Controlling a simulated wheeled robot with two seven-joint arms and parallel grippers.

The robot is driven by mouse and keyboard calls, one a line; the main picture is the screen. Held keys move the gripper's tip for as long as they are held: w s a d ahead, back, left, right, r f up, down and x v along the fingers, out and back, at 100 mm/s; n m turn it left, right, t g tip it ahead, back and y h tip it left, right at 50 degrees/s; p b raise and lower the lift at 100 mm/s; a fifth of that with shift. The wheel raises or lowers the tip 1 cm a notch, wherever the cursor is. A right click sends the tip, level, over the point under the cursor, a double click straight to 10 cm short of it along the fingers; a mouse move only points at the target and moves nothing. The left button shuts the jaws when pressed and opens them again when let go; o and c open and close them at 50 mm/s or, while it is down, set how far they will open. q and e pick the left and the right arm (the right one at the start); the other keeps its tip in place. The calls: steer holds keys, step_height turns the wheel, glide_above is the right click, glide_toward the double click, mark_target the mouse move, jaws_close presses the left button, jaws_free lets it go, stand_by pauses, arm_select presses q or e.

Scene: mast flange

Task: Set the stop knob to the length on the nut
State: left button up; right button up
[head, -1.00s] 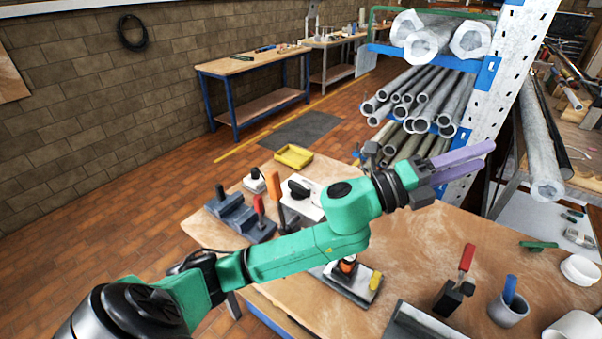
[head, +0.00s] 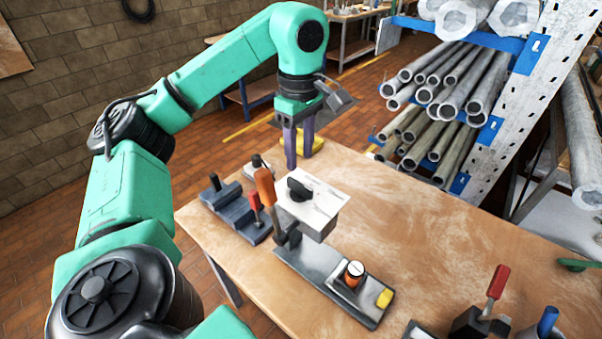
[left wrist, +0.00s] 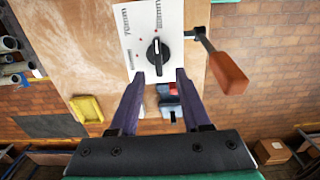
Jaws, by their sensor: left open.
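The stop knob (head: 299,189) is black, on a white plate (head: 319,203) at the table's left part. In the left wrist view the knob (left wrist: 157,53) is a long bar with a white mark near its upper end. The plate shows printed lengths and red dots; one reads about 70mm, the others are too small to read. My left gripper (head: 298,160) points down, open and empty, just behind the knob; its fingertips show below the knob in the wrist view.
An orange-handled lever (head: 265,188) stands close left of the plate. A grey block with a red handle (head: 256,207) and a yellow tray (head: 311,145) are nearby. A red-handled tool (head: 497,283) stands at front right. The table's middle right is clear.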

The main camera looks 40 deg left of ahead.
mark_target(300, 183)
arm_select(q)
steer(key=f+b, duration=0.1)
steer(key=f, duration=0.2)
steer(key=f+b, duration=0.2)
steer(key=f, duration=0.1)
steer(key=shift+w+a+f, duration=0.1)
steer(key=shift+w+a, duration=0.05)
steer(key=shift+a, duration=0.05)
steer(key=shift+w+a+f, duration=0.15)
steer(key=shift+a+f, duration=0.05)
steer(key=shift+f, duration=0.7)
steer(key=shift+d+f, duration=0.1)
steer(key=shift+f, duration=0.1)
steer(key=shift+s+d+r, duration=0.1)
steer(key=shift+s+d, duration=0.05)
steer(key=shift+s, duration=0.05)
steer(key=c, duration=0.7)
steer(key=shift+w, duration=0.1)
jaws_close()
arm_select(e)
steer(key=f, duration=0.4)
steer(key=shift+w+a+f, duration=0.15)
steer(key=shift+w+a, duration=0.05)
steer(key=shift+w, duration=0.15)
